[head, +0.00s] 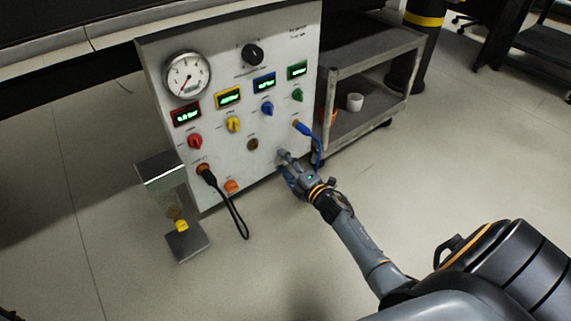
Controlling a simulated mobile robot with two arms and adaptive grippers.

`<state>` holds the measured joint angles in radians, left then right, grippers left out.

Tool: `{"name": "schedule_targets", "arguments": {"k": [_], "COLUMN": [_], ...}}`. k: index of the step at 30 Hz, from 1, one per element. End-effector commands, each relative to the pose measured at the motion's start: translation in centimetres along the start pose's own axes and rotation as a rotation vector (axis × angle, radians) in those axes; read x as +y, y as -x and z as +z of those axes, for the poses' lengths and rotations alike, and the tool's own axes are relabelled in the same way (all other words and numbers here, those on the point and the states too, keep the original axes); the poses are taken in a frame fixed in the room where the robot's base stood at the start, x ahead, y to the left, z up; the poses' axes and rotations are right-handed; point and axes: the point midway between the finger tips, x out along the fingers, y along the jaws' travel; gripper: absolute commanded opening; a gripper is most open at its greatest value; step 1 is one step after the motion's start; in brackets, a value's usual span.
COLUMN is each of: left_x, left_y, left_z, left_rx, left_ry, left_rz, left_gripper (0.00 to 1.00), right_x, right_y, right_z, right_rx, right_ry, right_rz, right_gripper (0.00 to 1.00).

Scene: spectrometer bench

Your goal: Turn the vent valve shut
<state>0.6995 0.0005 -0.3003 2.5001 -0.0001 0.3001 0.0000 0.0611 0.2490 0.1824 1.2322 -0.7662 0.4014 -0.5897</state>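The white valve panel (215,140) stands upright and faces me. It carries a black knob (252,54) at the top, and red (194,142), yellow (233,125), blue (267,109) and green (297,95) knobs under small displays. The labels are too small to read, so I cannot tell which control is the vent valve. My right gripper (284,158) is at the panel's lower right, its fingers pointing at the panel face. It covers whatever is behind it; contact and finger opening are unclear. My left gripper is not in view.
A round gauge (187,76) is at the panel's upper left. A black cable (233,211) hangs at the lower left and a blue cable (318,148) beside my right gripper. A grey cart (370,60) with a white cup (355,102) stands to the right. A small stand (186,242) is at left.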

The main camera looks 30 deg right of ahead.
Motion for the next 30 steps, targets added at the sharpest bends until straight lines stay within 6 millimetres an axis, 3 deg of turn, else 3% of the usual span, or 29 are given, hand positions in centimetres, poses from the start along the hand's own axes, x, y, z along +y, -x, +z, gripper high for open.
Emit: {"name": "schedule_targets", "arguments": {"k": [8, 21, 30], "left_x": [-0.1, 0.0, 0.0], "left_y": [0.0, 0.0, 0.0], "left_z": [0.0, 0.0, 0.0], "left_rx": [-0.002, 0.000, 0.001], "left_ry": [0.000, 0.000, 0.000], "left_rz": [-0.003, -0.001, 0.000], "left_gripper": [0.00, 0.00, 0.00], "right_x": [-0.1, -0.1, 0.0], "right_y": [0.7, 6.9, 7.5], "right_z": [0.1, 0.0, 0.0], "right_rx": [-0.001, 0.000, 0.000], "right_ry": [0.001, 0.000, -0.001], "right_rz": [-0.001, -0.002, 0.000], "right_gripper": [0.55, 0.55, 0.55]}}
